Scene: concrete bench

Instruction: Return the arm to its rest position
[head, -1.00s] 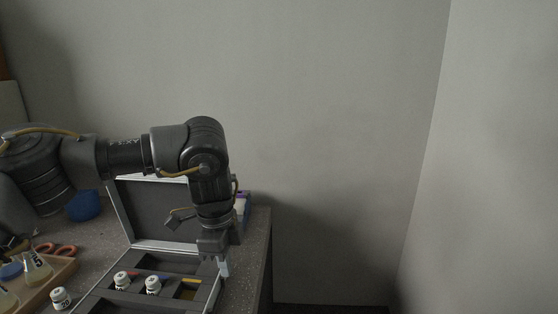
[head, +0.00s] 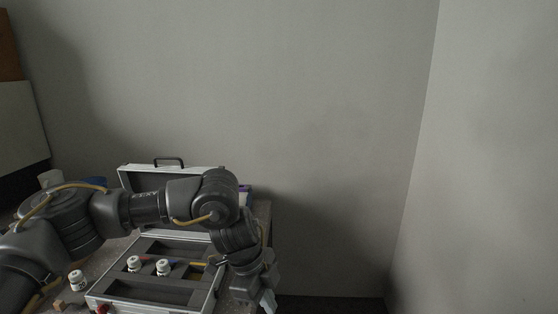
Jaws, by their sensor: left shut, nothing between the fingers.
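My left arm comes in from the left and reaches across an open case. My left gripper (head: 254,296) hangs at the arm's end, at the right side of the case, pointing down. It is shut with nothing held. Its fingertips are small and partly cut off by the lower edge of the view. My right gripper does not show.
The open case (head: 206,300) has a raised lid with a handle (head: 169,159) and grey compartments. Two white bottles (head: 134,264) (head: 163,267) stand inside it. Another white bottle (head: 77,281) stands to its left. Bare wall (head: 330,150) fills the right.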

